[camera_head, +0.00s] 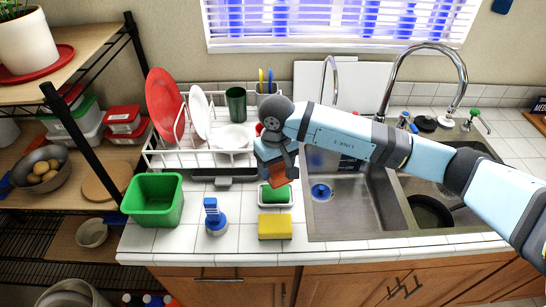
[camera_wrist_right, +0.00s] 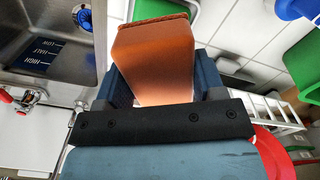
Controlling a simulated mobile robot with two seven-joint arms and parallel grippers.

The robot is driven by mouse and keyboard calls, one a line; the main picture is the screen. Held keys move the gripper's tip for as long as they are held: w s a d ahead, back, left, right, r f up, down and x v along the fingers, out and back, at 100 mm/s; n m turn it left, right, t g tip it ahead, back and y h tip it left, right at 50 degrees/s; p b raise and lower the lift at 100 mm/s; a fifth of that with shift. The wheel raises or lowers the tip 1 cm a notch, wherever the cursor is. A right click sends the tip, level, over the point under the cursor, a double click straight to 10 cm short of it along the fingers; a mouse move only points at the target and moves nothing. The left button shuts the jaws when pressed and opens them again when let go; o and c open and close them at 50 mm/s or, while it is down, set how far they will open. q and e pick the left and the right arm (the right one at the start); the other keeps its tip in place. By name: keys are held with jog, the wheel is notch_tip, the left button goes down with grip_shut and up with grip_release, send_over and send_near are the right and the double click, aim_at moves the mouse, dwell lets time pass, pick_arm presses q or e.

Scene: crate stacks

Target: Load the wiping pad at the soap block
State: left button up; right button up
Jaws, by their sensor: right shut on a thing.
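The right gripper (camera_head: 275,168) points down over the counter, left of the sink. It is shut on an orange-brown wiping pad (camera_head: 284,176). In the right wrist view the pad (camera_wrist_right: 155,60) sits between the two dark fingers. The green soap block (camera_head: 274,196) lies in a white dish (camera_head: 277,206) just below the pad. The pad overlaps its far part in the head view, so I cannot tell whether they touch. Behind the pad in the right wrist view, part of the soap block (camera_wrist_right: 190,7) shows. My left gripper is not in view.
A yellow sponge (camera_head: 275,227) lies in front of the dish. A blue brush (camera_head: 215,220) and a green bin (camera_head: 153,200) stand to the left. A dish rack (camera_head: 165,158) is behind; the sink (camera_head: 335,215) is to the right. Bare tile lies between brush and sponge.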

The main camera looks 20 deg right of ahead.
aim_at(276, 191)
jog(key=f, duration=0.3)
jog(key=shift+s+f+b, duration=0.2)
jog(key=shift+f+b, duration=0.1)
jog(key=shift+f, duration=0.05)
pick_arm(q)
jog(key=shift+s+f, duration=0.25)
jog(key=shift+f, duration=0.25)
pick_arm(e)
jog(key=shift+f, duration=0.75)
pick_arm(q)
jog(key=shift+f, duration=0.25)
pick_arm(e)
jog(key=shift+f, duration=0.1)
pick_arm(q)
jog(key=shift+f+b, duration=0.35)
jog(key=shift+b, duration=0.3)
pick_arm(e)
jog(key=shift+f, duration=0.45)
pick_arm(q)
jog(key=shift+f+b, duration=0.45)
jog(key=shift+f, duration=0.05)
pick_arm(e)
jog(key=shift+f, duration=0.1)
dwell(0.6)
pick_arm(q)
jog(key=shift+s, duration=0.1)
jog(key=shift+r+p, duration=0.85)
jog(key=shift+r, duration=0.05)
pick_arm(e)
jog(key=shift+r, duration=3.6)
